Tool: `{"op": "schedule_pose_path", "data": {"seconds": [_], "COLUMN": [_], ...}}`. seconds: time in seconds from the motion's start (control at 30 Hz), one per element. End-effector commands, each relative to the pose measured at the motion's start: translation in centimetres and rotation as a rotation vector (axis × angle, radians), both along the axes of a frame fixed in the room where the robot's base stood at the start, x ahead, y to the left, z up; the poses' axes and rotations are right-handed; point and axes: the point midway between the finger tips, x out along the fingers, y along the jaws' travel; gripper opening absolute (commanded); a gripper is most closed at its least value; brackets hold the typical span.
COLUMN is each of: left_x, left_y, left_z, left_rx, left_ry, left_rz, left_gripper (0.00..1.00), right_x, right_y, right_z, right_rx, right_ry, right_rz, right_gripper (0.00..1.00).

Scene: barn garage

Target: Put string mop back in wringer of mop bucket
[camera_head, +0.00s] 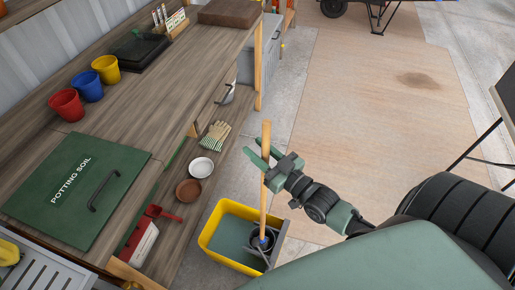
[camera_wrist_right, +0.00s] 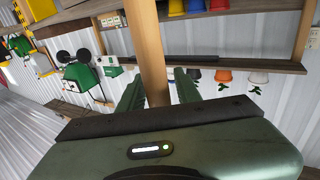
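The string mop (camera_head: 266,133) stands nearly upright, its wooden handle rising from the bucket. Its blue-collared lower end (camera_head: 263,242) is at the right end of the yellow mop bucket (camera_head: 207,238), by the grey wringer (camera_head: 278,245). I cannot tell whether the mop head sits inside the wringer; the strings are mostly hidden. My right gripper (camera_head: 262,153) has its green fingers on both sides of the upper handle and looks shut on it. The handle also shows between the fingers in the right wrist view (camera_wrist_right: 152,55). My left gripper is out of view.
The wooden workbench (camera_head: 150,95) and its lower shelf (camera_head: 215,160) run along the left, close to the bucket. Gloves (camera_head: 215,135) and two small dishes (camera_head: 201,167) lie on the shelf. Open floor (camera_head: 360,120) stretches ahead. A black-framed stand (camera_head: 485,150) is at the right.

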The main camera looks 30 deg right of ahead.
Motion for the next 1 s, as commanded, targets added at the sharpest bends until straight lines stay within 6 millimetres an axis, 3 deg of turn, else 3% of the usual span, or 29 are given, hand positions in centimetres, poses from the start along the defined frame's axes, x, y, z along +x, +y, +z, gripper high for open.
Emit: {"op": "schedule_pose_path", "data": {"seconds": [0.37,0.47,1.0], "left_x": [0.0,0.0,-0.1], "left_y": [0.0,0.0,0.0], "left_z": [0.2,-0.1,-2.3], "left_rx": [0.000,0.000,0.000], "left_ry": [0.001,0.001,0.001], "left_rz": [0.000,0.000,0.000], "left_gripper": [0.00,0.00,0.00], "right_x": [0.0,-0.9,-10.4], "right_y": [0.0,-0.1,-2.2], "right_z": [0.4,0.0,-0.7], "right_rx": [0.000,0.001,0.000], "right_ry": [0.000,0.002,0.004], "right_rz": [0.000,0.000,0.000], "right_gripper": [0.42,0.42,0.42]}}
